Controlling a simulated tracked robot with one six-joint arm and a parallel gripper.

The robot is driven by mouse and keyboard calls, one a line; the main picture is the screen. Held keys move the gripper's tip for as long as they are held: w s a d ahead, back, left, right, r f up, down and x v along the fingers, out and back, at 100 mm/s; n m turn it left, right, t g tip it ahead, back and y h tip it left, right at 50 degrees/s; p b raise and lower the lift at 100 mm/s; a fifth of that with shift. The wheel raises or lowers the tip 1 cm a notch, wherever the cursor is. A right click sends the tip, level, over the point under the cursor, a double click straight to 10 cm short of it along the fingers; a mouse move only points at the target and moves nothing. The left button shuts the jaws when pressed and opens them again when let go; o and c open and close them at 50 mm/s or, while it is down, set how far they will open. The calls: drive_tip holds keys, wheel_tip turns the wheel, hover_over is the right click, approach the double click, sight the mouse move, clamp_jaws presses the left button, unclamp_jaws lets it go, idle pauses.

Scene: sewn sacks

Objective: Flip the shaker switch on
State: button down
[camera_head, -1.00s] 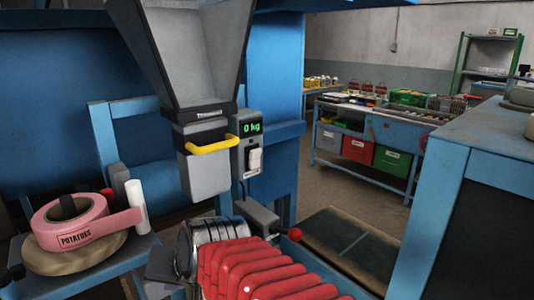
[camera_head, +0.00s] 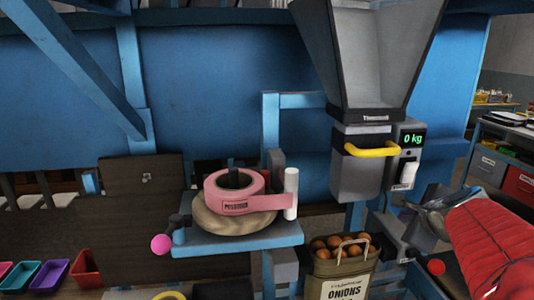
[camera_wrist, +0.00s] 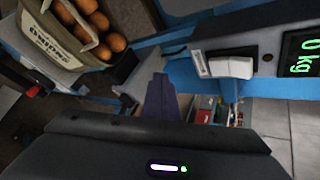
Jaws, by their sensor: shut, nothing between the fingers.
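The white switch (camera_head: 408,174) sits on a small grey control box below the green "0 kg" display (camera_head: 413,138), on the right side of the hopper. In the wrist view the switch (camera_wrist: 230,67) lies just right of and beyond my fingers, with a visible gap. I cannot tell which way it is set. My gripper (camera_wrist: 160,84) is shut and empty, its dark fingers together. In the head view my gripper (camera_head: 428,207) is right of and below the switch, at the end of my red-sleeved arm.
A grey hopper (camera_head: 371,60) with a yellow handle (camera_head: 372,150) stands above a sack marked ONIONS (camera_head: 343,276), filled with round brown onions. A pink label roll (camera_head: 236,191) rests on a blue stand (camera_head: 270,237) to the left. A red knob (camera_head: 436,267) is below my gripper.

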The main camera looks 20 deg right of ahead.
drive_tip(key=s+d+r+m+t+y, duration=0.1)
drive_tip(key=s+r+m+t+y, duration=0.1)
drive_tip(key=s+r+m, duration=0.7)
wheel_tip(320, 180, up, 6)
drive_tip(key=shift+s+d+f+y, duration=0.25)
drive_tip(key=shift+s+y, duration=0.45)
drive_tip(key=shift+s, duration=0.35)
approach(409, 170)
drive_tip(key=w+f, duration=0.3)
drive_tip(key=shift+w+d+r, duration=0.2)
drive_tip(key=shift+w+d, duration=0.15)
drive_tip(key=shift+w, duration=0.4)
